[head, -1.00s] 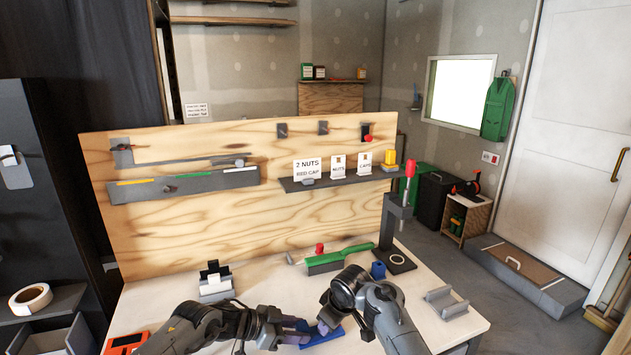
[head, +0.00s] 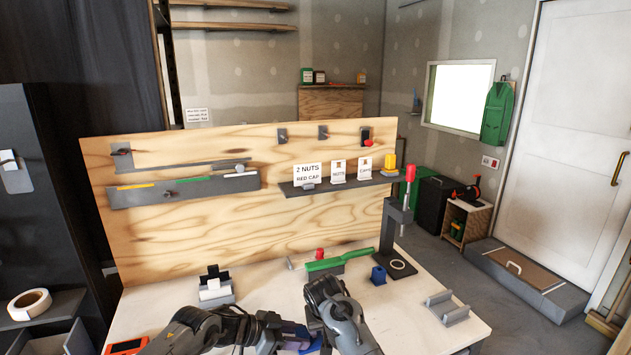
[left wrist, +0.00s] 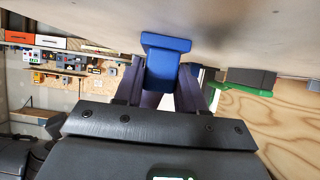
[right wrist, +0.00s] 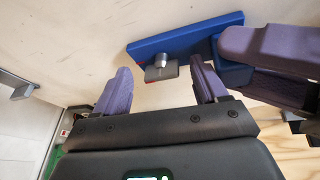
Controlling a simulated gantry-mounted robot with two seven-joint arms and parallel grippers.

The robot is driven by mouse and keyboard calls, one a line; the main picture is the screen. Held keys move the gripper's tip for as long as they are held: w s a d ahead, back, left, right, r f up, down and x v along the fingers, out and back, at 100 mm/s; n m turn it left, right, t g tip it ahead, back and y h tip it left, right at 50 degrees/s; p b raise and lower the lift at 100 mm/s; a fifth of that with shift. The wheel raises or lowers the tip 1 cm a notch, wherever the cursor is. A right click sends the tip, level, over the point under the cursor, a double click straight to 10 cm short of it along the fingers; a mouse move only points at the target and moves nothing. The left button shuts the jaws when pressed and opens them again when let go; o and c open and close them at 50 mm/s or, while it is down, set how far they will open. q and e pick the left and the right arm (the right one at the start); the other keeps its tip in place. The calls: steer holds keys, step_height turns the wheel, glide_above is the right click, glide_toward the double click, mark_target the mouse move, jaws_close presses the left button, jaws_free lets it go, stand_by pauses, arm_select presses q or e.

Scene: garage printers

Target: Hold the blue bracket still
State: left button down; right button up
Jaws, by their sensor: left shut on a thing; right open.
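The blue bracket (head: 303,343) is low in the middle of the head view, partly hidden by my right arm. My left gripper (left wrist: 163,88) is shut on it; the bracket shows between the fingers in the left wrist view (left wrist: 166,43). In the right wrist view the bracket (right wrist: 180,40) shows a plate with a silver bolt-like piece (right wrist: 161,61) and a small grey block against its face. My right gripper (right wrist: 158,85) is open, its fingers apart around that piece's near side. I cannot tell whether the bracket touches the bench.
The pale bench (head: 385,325) holds a green-handled tool (head: 335,260), a small blue block (head: 378,273), a press-like stand (head: 390,225) and a grey cradle (head: 447,308). A grey holder (head: 215,290) stands left. A plywood board (head: 230,225) closes the back. The bench's right front is mostly clear.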

steer(key=v, duration=1.2)
steer(key=shift+f, duration=0.1)
arm_select(q)
steer(key=c, duration=0.6)
jaws_free()
steer(key=shift+a, duration=0.1)
